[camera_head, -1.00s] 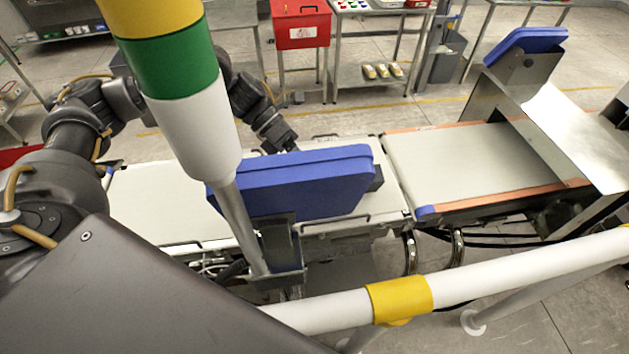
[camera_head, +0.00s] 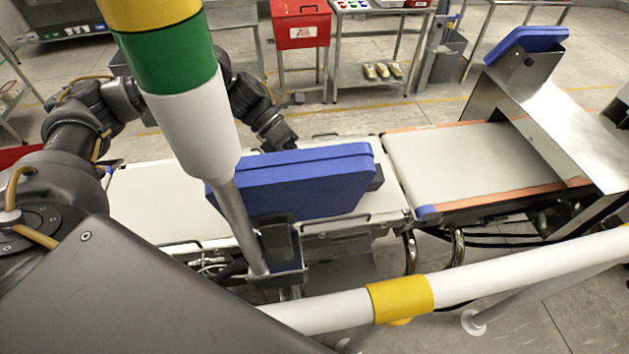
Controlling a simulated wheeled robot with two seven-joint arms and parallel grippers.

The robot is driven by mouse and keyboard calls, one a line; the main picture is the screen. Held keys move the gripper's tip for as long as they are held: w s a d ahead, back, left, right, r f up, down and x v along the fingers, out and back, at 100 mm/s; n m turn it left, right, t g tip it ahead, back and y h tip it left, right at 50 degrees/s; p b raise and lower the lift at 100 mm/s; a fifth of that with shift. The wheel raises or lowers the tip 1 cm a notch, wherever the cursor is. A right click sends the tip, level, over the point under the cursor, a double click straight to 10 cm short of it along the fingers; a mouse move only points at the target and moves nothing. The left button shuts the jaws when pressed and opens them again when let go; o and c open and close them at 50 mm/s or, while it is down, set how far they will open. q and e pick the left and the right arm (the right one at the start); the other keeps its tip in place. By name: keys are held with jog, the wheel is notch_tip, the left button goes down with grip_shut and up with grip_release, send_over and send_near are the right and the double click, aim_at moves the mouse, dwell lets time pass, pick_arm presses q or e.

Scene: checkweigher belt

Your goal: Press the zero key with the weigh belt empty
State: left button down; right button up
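A blue terminal housing (camera_head: 300,185) stands on a bracket in front of the belt line. I see its back and top edge; no key face shows, so the zero key is hidden. The pale belt (camera_head: 165,195) runs behind the housing, and its visible parts are bare; the stretch behind the housing is hidden. My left gripper (camera_head: 279,142) is just beyond the housing's top edge, above the belt's far side, pointing down toward it. Its fingertips are too small and partly hidden to tell their opening or any contact. My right gripper is not in view.
A signal pole with yellow, green and white bands (camera_head: 180,75) blocks part of the view. A white rail with a yellow band (camera_head: 400,298) crosses the front. An orange-edged belt (camera_head: 470,160), bare where visible, leads right to a metal chute (camera_head: 570,130). A red box (camera_head: 301,24) stands behind.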

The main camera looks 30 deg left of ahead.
pick_arm(q)
jog(key=shift+s, duration=0.1)
jog(key=shift+s+d+f, duration=0.2)
jog(key=shift+s+d, duration=0.1)
dwell(0.8)
jog(key=shift+w+a+b, duration=0.1)
jog(key=shift+w+b, duration=0.05)
jog(key=shift+b, duration=0.15)
jog(key=shift+w+a+r+b, duration=0.3)
jog(key=shift+w+a+b, duration=0.1)
jog(key=shift+w, duration=0.1)
jog(key=w+a, duration=0.1)
jog(key=w+a+r+b, duration=0.1)
jog(key=w+b, duration=0.1)
jog(key=shift+w+a+r, duration=0.2)
jog(key=shift+w+a, duration=0.2)
dwell(0.7)
